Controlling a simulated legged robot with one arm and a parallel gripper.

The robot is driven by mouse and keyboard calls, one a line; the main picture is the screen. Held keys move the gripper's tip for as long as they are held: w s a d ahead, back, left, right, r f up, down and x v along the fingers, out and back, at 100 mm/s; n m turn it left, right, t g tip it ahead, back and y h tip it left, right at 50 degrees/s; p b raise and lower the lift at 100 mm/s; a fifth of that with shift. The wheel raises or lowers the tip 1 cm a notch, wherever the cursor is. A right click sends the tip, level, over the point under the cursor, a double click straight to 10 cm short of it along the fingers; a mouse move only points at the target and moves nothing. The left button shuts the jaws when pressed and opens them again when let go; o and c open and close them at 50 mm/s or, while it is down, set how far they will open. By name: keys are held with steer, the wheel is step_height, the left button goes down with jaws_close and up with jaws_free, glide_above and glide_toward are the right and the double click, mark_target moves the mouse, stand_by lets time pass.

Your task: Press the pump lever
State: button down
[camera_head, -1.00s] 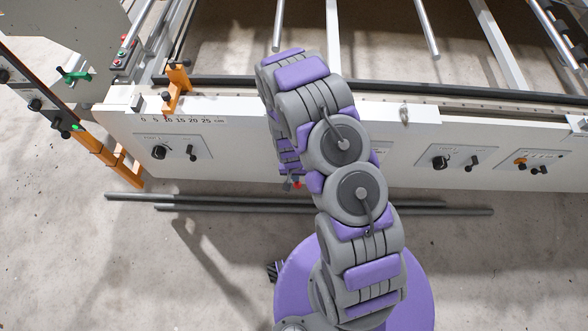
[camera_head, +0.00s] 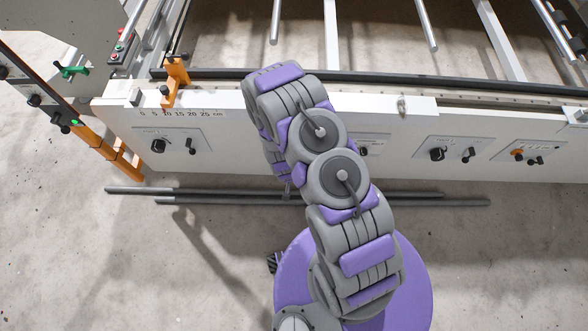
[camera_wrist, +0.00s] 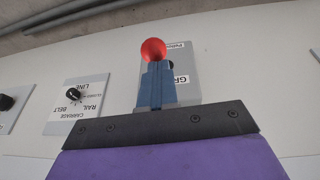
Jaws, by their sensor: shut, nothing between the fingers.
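In the wrist view, a round red knob (camera_wrist: 154,50) shows straight beyond the fingertips, in front of a grey label plate (camera_wrist: 182,75) on the white panel. It looks like the end of the pump lever; the rest of the lever is hidden behind my fingers. My gripper (camera_wrist: 155,66) is shut and empty, its blue fingers together. The fingertips overlap the lower edge of the knob in this view; I cannot tell whether they touch it. In the head view my arm hides the knob and most of the gripper.
A plate with a black dial (camera_wrist: 75,94) sits left of the knob. The white front panel (camera_head: 300,170) carries more dials and switches. Dark rods (camera_head: 180,201) lie on the floor below it. An orange bracket (camera_head: 174,82) stands at the left end.

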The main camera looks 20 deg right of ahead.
steer(key=shift+s+f+t, duration=0.2)
steer(key=shift+f+t, duration=0.4)
steer(key=shift+f, duration=0.35)
steer(key=shift+w+f+t+h+p, duration=0.25)
steer(key=shift+f+t+h+p, duration=0.2)
steer(key=shift+f+t, duration=0.45)
steer(key=shift+w+f, duration=0.15)
steer(key=shift+f, duration=0.15)
steer(key=shift+d+f, duration=0.1)
steer(key=shift+f, duration=0.55)
